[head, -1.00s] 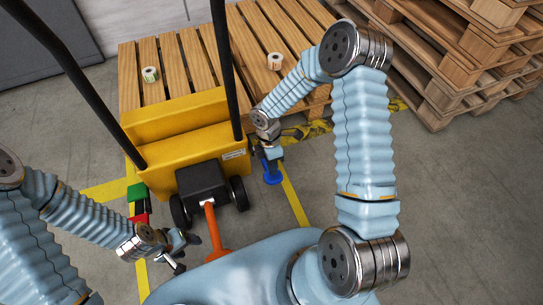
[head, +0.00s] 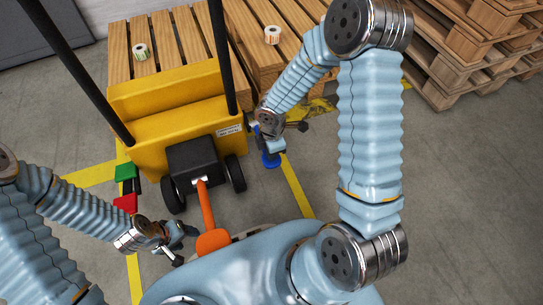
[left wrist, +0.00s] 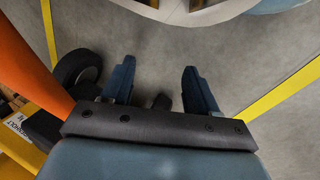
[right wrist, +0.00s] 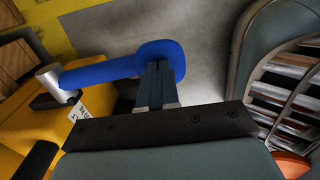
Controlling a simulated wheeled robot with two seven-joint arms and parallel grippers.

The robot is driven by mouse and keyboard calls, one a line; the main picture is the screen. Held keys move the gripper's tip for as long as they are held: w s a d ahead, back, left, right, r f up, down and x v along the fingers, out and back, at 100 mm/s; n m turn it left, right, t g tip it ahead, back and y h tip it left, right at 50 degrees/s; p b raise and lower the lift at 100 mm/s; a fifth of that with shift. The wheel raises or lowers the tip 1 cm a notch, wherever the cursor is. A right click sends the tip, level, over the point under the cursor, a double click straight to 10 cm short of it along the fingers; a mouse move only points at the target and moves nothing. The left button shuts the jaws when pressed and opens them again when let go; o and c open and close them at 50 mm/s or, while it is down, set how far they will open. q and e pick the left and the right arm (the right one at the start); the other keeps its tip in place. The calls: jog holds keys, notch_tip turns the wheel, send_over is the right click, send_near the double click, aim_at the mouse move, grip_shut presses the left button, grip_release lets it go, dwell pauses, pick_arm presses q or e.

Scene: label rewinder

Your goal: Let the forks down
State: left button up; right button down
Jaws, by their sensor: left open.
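A yellow pallet truck (head: 160,130) stands in front of wooden pallets, with an orange tiller (head: 207,222) towards me. A blue lever (head: 271,159) is at its right side; in the right wrist view the blue lever (right wrist: 105,70) runs from a silver hub to a rounded end. My right gripper (right wrist: 157,75) is shut, its fingertips at that rounded end, apparently touching it. My left gripper (head: 185,242) is open and empty, left of the tiller; its fingers (left wrist: 158,80) show bare floor between them. A green pedal (head: 126,172) and a red pedal (head: 125,203) are at the truck's left. The forks are hidden.
Slatted pallets (head: 185,35) carry two label rolls (head: 140,52) (head: 272,35) behind the truck. A pallet stack (head: 470,50) stands at the right. Two black uprights rise from the truck. The floor at the right (head: 470,200) is clear.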

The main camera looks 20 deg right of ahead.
notch_tip(320, 180, down, 2)
jog(key=b, duration=0.2)
jog(key=shift+s+t+b, duration=0.15)
jog(key=shift+t+b, duration=0.2)
jog(key=shift+t, duration=0.05)
jog(key=shift+s+f+b, duration=0.15)
jog(key=shift+f+b, duration=0.25)
jog(key=shift+b, duration=0.15)
pick_arm(q)
notch_tip(320, 180, down, 5)
jog(key=shift+d+f, duration=0.1)
pick_arm(e)
jog(key=shift+s, duration=0.15)
jog(key=shift+s+f, duration=0.1)
jog(key=shift+f, duration=0.1)
pick_arm(q)
notch_tip(320, 180, up, 6)
jog(key=p, duration=0.5)
jog(key=shift+f+p, duration=0.25)
jog(key=shift+p, duration=0.05)
pick_arm(e)
notch_tip(320, 180, up, 15)
jog(key=shift+s, duration=0.3)
jog(key=shift+a+f, duration=0.1)
jog(key=shift+f, duration=0.05)
